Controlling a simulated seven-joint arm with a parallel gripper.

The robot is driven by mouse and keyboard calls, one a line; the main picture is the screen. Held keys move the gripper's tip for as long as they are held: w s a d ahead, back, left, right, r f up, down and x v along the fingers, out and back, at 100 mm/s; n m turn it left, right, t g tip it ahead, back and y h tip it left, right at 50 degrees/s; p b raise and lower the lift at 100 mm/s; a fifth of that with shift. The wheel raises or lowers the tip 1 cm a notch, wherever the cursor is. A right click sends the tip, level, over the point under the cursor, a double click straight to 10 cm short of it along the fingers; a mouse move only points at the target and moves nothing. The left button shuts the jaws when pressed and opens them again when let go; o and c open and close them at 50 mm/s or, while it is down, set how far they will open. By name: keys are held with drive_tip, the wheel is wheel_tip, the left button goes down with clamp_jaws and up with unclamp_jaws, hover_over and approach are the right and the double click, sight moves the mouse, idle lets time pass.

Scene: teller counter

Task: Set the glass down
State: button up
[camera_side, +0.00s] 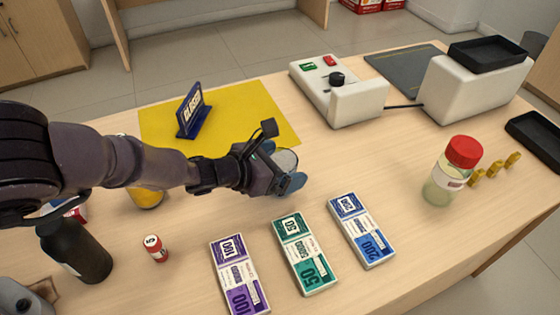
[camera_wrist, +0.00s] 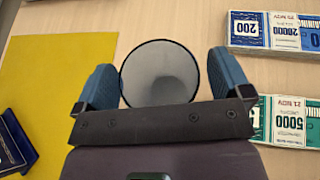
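A round grey glass (camera_wrist: 160,72) shows from above in the wrist view, between the two blue fingers of my gripper (camera_wrist: 163,80). A narrow strip of counter shows between the glass and the right finger. The left finger is very close to the rim, and I cannot tell if it touches. My gripper looks open around the glass. In the side view the glass (camera_side: 286,160) is partly hidden behind my gripper (camera_side: 283,166), near the right edge of a yellow mat. Its base is hidden, so I cannot tell if it rests on the counter.
The yellow mat (camera_side: 245,105) holds a blue sign (camera_side: 192,110). Banknote bundles in purple (camera_side: 239,275), green (camera_side: 304,255) and blue (camera_side: 361,231) lie in front. A red-lidded jar (camera_side: 448,172) stands right. A black bottle (camera_side: 78,252) and small red cylinder (camera_side: 155,248) stand left.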

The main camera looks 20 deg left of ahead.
drive_tip(key=shift+r, duration=0.25)
drive_tip(key=v, duration=1.2)
